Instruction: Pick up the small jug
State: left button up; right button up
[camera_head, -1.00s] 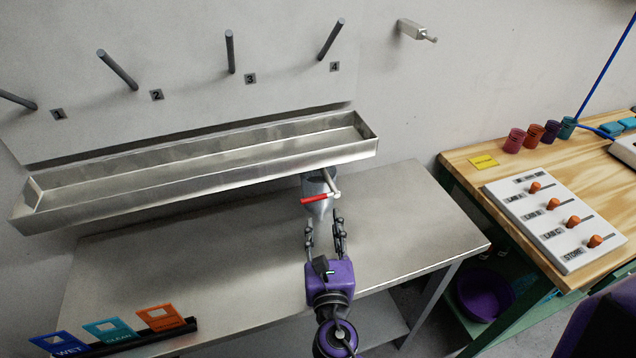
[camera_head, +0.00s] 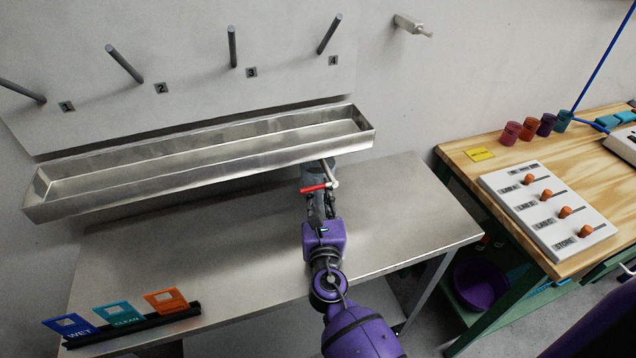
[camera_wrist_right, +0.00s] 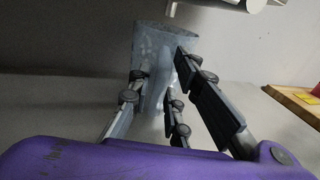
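In the right wrist view the jug (camera_wrist_right: 153,50) stands just beyond and between my fingers. My right gripper (camera_head: 320,204) is at the jug, low on its near side. In the wrist view its fingers (camera_wrist_right: 160,85) look apart and flank the jug; firm contact cannot be made out. My left gripper is not in view.
The metal trough (camera_head: 200,180) runs along the wall above the steel table (camera_head: 400,215). Numbered pegs (camera_head: 233,47) stick out above it. A rack of WET, CLEAN and orange cards (camera_head: 120,312) stands front left. A wooden bench (camera_head: 465,165) with a slider panel (camera_head: 545,215) is at right.

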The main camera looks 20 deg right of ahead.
grip_shut()
jog(key=shift+r, duration=0.1)
jog(key=shift+r, duration=0.1)
